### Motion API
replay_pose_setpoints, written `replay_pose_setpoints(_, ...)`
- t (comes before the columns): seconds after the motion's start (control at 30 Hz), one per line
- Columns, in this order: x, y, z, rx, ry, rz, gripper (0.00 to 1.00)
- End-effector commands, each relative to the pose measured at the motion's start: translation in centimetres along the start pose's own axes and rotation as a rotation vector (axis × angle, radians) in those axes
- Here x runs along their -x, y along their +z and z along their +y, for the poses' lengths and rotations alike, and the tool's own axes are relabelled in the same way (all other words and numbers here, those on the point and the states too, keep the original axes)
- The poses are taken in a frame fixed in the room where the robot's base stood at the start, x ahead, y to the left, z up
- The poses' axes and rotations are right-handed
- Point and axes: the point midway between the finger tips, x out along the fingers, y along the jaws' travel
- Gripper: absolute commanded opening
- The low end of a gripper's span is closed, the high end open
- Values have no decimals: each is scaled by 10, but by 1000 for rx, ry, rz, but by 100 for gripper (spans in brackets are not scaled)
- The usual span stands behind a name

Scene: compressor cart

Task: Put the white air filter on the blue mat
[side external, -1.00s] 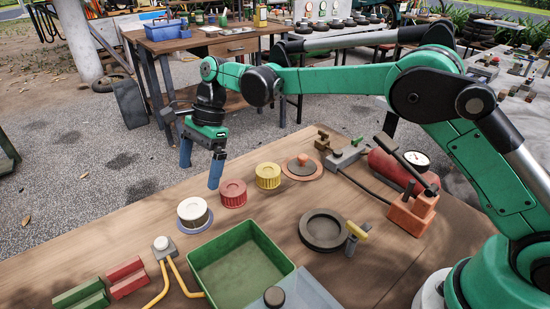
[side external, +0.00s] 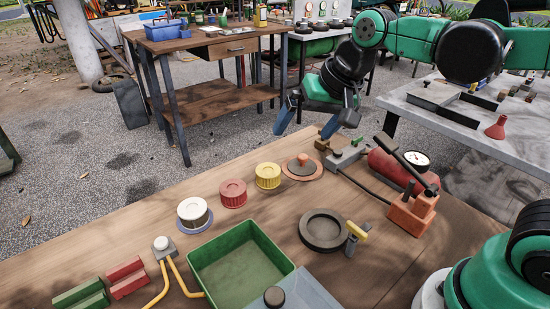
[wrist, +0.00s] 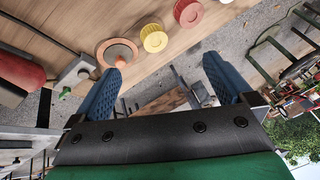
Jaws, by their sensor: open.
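The white air filter (side external: 193,210), a short cylinder with a pale top and darker side, stands upright on the left of the wooden table. It rests on the round blue mat (side external: 208,225), whose rim shows around its base. My gripper (side external: 304,128) is open and empty, raised near the table's far edge, well to the right of the filter. In the wrist view my gripper (wrist: 163,66) shows nothing between its blue fingers. The white filter cannot be clearly made out in that view.
Red (side external: 233,193) and yellow (side external: 268,176) filters stand right of the white one. An orange disc with a knob (side external: 303,167) lies nearest my gripper. A green tray (side external: 240,265), dark ring (side external: 324,231) and red tank with gauge (side external: 392,167) occupy the table.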

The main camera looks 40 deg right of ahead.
Motion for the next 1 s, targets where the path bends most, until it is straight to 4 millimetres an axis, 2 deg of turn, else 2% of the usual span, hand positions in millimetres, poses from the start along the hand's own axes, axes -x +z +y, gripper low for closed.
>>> replay_pose_setpoints(0.03, 1, 11, 14, 80, 10, 41, 100)
replay_pose_setpoints(0.1, 1, 23, 28, 190, 28, 91, 100)
replay_pose_setpoints(0.3, -5, 42, 53, 392, 71, 175, 100)
replay_pose_setpoints(1.0, -6, 45, 56, 430, 80, 187, 100)
